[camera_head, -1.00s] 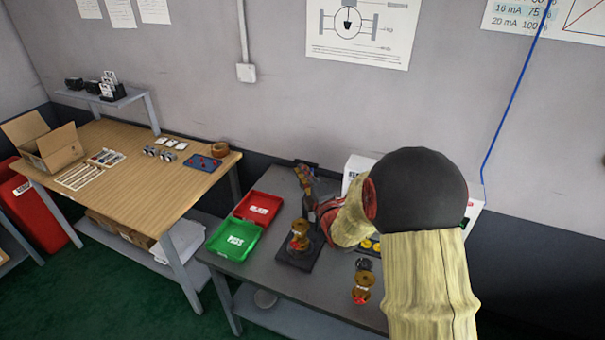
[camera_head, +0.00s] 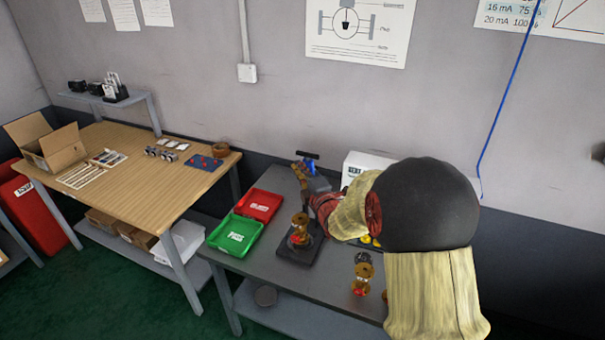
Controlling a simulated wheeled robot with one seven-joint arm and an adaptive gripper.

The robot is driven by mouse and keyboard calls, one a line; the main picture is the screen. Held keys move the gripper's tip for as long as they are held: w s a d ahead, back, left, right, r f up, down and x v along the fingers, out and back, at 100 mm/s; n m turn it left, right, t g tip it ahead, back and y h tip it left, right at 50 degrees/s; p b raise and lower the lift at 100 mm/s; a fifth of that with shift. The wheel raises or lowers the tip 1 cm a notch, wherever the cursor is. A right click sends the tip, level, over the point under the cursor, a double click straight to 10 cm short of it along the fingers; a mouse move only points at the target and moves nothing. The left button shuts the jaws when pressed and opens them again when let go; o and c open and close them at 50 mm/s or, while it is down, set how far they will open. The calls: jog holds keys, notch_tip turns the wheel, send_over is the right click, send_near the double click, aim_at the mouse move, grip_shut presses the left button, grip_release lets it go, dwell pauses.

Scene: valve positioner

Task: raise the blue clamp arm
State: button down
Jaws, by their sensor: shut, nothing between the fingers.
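The valve fixture stands on the grey bench, with a brass-coloured valve body (camera_head: 299,230) upright on its dark base plate (camera_head: 296,253). Behind it, a small blue part with a dark bar on top, which looks like the blue clamp arm (camera_head: 309,166), shows at the back of the bench. Its exact angle is too small to tell. My gripper (camera_head: 310,201) is shut and empty, behind and slightly right of the valve body and below the blue part. My red wrist and pale forearm hide much of the area to the right. Contact with the clamp cannot be made out.
A green tray (camera_head: 234,236) and a red tray (camera_head: 258,205) lie left of the fixture. Another brass valve part (camera_head: 363,270) stands at the front right. A white box (camera_head: 367,165) is at the back, partly behind my arm. A wooden table (camera_head: 150,170) stands at the left.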

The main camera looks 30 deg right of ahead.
jog(key=s+a, duration=0.1)
jog(key=s, duration=0.9)
jog(key=shift+a+f+p, duration=0.15)
jog(key=shift+f+p, duration=0.05)
jog(key=shift+p, duration=0.15)
jog(key=s+d+f+m+g+h, duration=0.1)
jog(key=s+f+m+g, duration=0.1)
jog(key=f+m+g, duration=0.3)
jog(key=s+d+f+m, duration=0.2)
jog(key=f, duration=0.4)
jog(key=s+a+f+m+g, duration=0.1)
jog(key=s+f+m+g, duration=0.2)
jog(key=s+m+g, duration=0.3)
jog(key=s+a+r+m+g+y, duration=0.1)
jog(key=s+a+r+m+g, duration=0.2)
jog(key=s+a, duration=0.45)
jog(key=s+a+r+m+g+y, duration=0.1)
jog(key=s+a+r+m, duration=0.25)
jog(key=s+a, duration=0.4)
jog(key=s+a+r+n+t+y+b, duration=0.1)
jog(key=s+a+r, duration=0.3)
jog(key=r, duration=0.5)
jog(key=shift+s+a+n+t, duration=0.15)
jog(key=shift+a+n+t, duration=0.7)
jog(key=shift+a, duration=0.2)
